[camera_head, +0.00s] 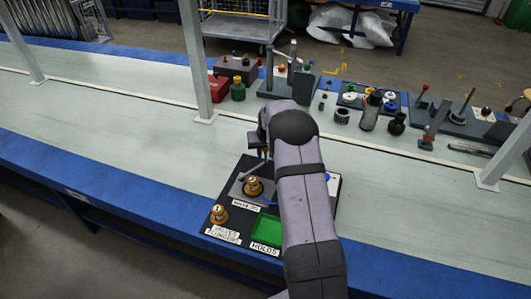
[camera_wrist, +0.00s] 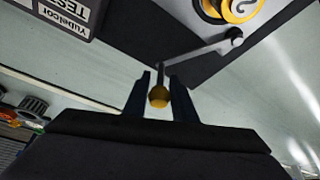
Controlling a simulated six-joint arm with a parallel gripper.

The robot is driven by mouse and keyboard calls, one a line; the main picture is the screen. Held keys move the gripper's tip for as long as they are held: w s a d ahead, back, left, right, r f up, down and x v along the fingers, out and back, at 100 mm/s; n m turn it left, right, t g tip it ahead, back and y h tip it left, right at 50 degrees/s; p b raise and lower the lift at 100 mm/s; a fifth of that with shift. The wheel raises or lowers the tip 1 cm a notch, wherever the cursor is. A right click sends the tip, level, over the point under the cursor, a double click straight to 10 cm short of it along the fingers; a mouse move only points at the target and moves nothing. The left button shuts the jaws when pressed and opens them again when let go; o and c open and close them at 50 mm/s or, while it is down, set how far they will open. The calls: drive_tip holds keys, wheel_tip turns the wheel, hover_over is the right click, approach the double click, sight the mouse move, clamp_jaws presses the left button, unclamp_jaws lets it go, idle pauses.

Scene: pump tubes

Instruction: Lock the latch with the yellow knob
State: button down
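The latch is a grey metal lever (camera_wrist: 200,49) with a yellow knob (camera_wrist: 158,96) at its free end. Its other end meets a dark pivot (camera_wrist: 236,37) near a yellow-and-white round fitting (camera_wrist: 235,8). In the wrist view my gripper (camera_wrist: 160,88) has one dark finger on each side of the knob. The gap is narrow, and I cannot tell whether the fingers press on it. In the head view my gripper (camera_head: 262,148) is over the back of the black board (camera_head: 228,197), partly hidden by my arm. The knob cannot be made out there.
A dark labelled box (camera_wrist: 68,15) is close by in the wrist view. Several tools and bottles (camera_head: 370,110) stand behind. White posts (camera_head: 197,70) rise from the bench.

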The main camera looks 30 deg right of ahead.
drive_tip(key=shift+s, duration=0.2)
drive_tip(key=shift+s+d+f+m+h+b, duration=0.15)
drive_tip(key=shift+s+m+h+b, duration=0.5)
drive_tip(key=shift+s+m, duration=0.5)
drive_tip(key=s+m+b, duration=0.2)
drive_tip(key=s+a+m+g+h+b, duration=0.1)
drive_tip(key=s+m+b, duration=0.1)
drive_tip(key=b, duration=0.1)
drive_tip(key=s+m+g+b, duration=0.1)
drive_tip(key=m+b, duration=0.1)
drive_tip(key=b, duration=0.1)
drive_tip(key=shift+s+a+f, duration=0.1)
drive_tip(key=shift+s+a, duration=0.05)
drive_tip(key=shift+s, duration=0.25)
drive_tip(key=shift+s+a+r+m+g+h+b, duration=0.1)
drive_tip(key=shift+s+a+m+g+h+b, duration=0.2)
drive_tip(key=shift+s+a+m+b, duration=0.5)
drive_tip(key=shift+s+a+r+m+g+h+b, duration=0.15)
drive_tip(key=shift+s+m+g+b, duration=0.35)
drive_tip(key=shift+m, duration=0.65)
drive_tip(key=shift+s+a, duration=0.1)
drive_tip(key=c, duration=1.5)
unclamp_jaws()
